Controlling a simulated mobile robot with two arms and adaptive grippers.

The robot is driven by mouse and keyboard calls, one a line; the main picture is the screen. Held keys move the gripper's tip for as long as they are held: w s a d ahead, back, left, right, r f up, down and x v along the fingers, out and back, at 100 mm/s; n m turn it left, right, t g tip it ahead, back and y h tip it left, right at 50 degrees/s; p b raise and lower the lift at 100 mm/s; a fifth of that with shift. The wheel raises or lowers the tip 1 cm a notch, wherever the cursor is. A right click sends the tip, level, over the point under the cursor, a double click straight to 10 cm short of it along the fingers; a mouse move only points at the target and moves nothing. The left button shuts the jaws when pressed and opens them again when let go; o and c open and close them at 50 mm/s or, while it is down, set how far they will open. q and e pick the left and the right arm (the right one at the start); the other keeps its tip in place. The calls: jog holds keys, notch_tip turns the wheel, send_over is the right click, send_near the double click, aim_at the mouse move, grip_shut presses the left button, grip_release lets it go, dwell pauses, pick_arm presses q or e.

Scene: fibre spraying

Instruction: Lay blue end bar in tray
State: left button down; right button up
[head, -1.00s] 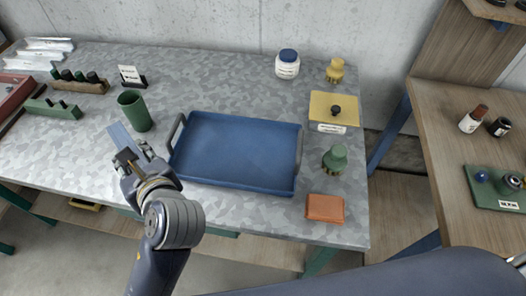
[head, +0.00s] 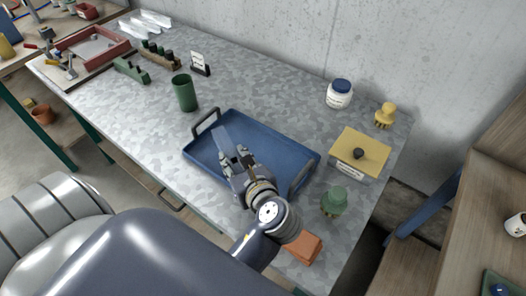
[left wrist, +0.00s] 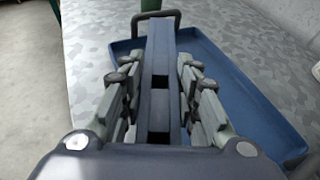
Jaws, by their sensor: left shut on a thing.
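The blue tray (head: 286,151) lies on the grey patterned table and has a handle at each end. My left gripper (head: 237,160) is over the tray, shut on the blue end bar (head: 222,140). The bar sticks out past the fingertips toward the tray's far left part. In the left wrist view the bar (left wrist: 159,60) runs lengthwise between the finger pads, with the tray (left wrist: 232,88) under and right of it. I cannot tell whether the bar touches the tray floor. My right gripper is not in view.
A green cup (head: 184,93) stands just beyond the tray's left end. A white jar (head: 339,95) stands behind. The table's back middle is clear.

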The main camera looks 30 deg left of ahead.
pick_arm(q)
jog(key=shift+s+a+f+n+g+y, duration=0.35)
jog(key=shift+s+a+f, duration=0.25)
jog(key=shift+f, duration=0.2)
jog(key=shift+w+a, duration=0.15)
jog(key=shift+w, duration=0.2)
jog(key=p, duration=0.3)
send_over(256, 147)
jog(key=shift+w+a+f, duration=0.1)
jog(key=shift+w+f, duration=0.05)
jog(key=shift+f, duration=2.45)
jog(key=shift+f, duration=0.1)
jog(key=c, duration=1.6)
grip_release()
jog(key=shift+f, duration=0.1)
jog(key=shift+c, duration=0.2)
jog(key=o, duration=0.4)
jog(key=shift+o, duration=0.2)
